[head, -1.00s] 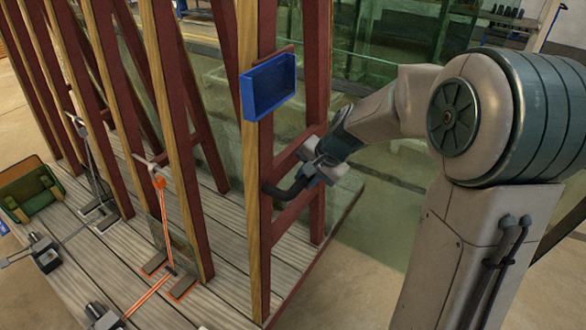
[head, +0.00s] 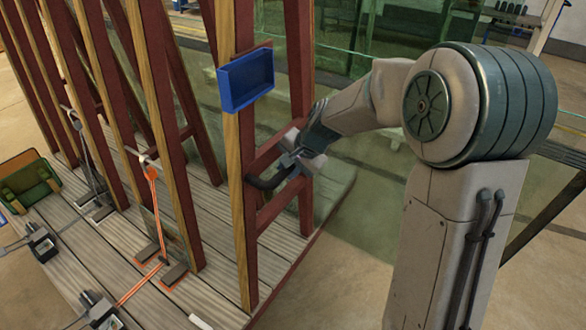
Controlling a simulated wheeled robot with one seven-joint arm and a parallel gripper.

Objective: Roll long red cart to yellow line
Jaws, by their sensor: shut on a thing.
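The long red cart (head: 210,296) has a grey plank deck and several upright red frames faced with light wood. It fills the left half of the head view. My gripper (head: 268,178) is shut at the cart's near end frame, on a dark curved handle (head: 262,183) beside the red crossbar. My arm reaches to it from the right. The yellow line cannot be made out for certain in this view.
A blue tray (head: 246,82) is fixed to the end post. Glass panels (head: 340,40) stand behind. Bare floor (head: 345,270) lies right of the cart.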

